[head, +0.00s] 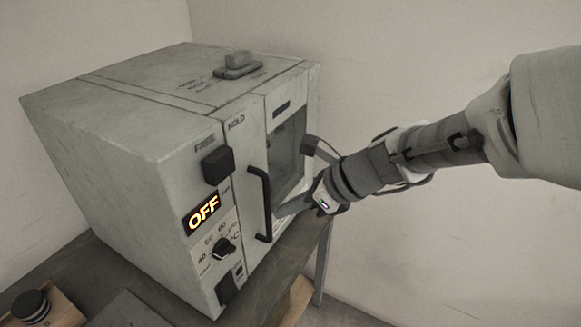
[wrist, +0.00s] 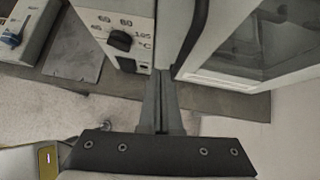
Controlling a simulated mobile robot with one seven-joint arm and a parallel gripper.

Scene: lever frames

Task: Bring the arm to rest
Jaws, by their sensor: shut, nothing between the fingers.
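My gripper (head: 282,209) is shut and empty. In the head view its fingertips are beside the lower part of the dark door handle (head: 265,205); I cannot tell whether they touch. In the wrist view the closed fingers of my gripper (wrist: 163,76) point up between the control panel (wrist: 132,14) and the glazed door (wrist: 258,48). My arm (head: 435,147) reaches in from the right. The pale oven-like cabinet (head: 115,120) stands on a table, its display (head: 204,214) reading OFF. Its door looks closed in the head view.
The dark table (head: 300,240) runs under the cabinet and its edge lies below my gripper. A flat grey plate (head: 130,312) and a wooden block with a dark round knob (head: 30,306) are at lower left. Free room lies right of the table, before the wall.

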